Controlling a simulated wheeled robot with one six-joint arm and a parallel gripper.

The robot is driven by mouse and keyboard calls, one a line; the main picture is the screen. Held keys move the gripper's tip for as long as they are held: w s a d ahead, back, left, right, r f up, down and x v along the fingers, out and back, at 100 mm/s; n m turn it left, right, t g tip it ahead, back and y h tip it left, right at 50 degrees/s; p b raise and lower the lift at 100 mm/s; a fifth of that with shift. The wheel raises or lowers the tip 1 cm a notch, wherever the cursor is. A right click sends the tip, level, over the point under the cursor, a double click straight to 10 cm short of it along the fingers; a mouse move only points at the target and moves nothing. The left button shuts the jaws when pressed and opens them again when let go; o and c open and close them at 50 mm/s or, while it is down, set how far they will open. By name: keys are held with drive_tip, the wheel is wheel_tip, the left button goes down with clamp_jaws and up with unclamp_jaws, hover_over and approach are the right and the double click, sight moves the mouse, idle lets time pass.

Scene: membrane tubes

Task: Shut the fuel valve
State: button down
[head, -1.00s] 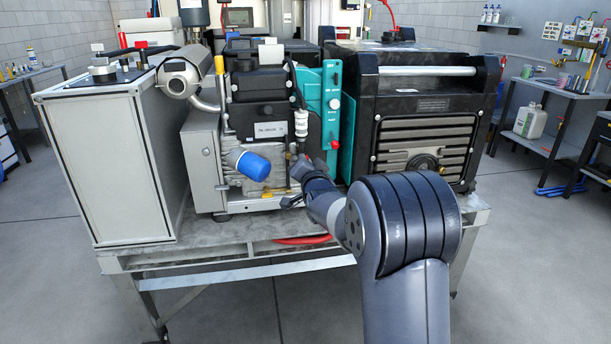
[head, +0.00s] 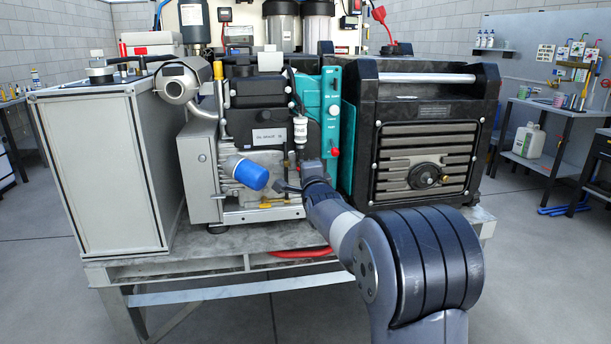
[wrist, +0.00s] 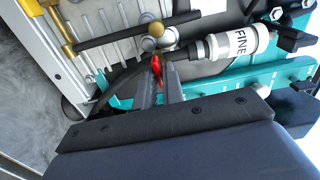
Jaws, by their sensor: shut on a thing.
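The fuel valve's red lever (wrist: 157,68) shows in the wrist view between the two grey fingers of my gripper (wrist: 160,88). The fingers are closed on it, and the fingers hide part of it. In the head view my gripper (head: 288,185) is low at the front of the engine, right of the blue filter (head: 251,174); the lever cannot be made out there. A white inline filter marked FINE (wrist: 238,42) lies right of the lever in the wrist view.
A teal panel (head: 332,100) with a red knob (head: 334,152) stands right of the engine. A black generator housing (head: 425,140) is further right, a grey cabinet (head: 95,170) at left. All stand on a metal bench (head: 190,262). Open floor lies in front.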

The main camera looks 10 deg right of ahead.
drive_tip(key=shift+m, duration=0.4)
drive_tip(key=c, duration=1.6)
unclamp_jaws()
drive_tip(key=s, duration=1)
drive_tip(key=shift+s, duration=0.4)
drive_tip(key=shift+w, duration=0.1)
drive_tip(key=w, duration=1)
drive_tip(key=shift+w, duration=0.35)
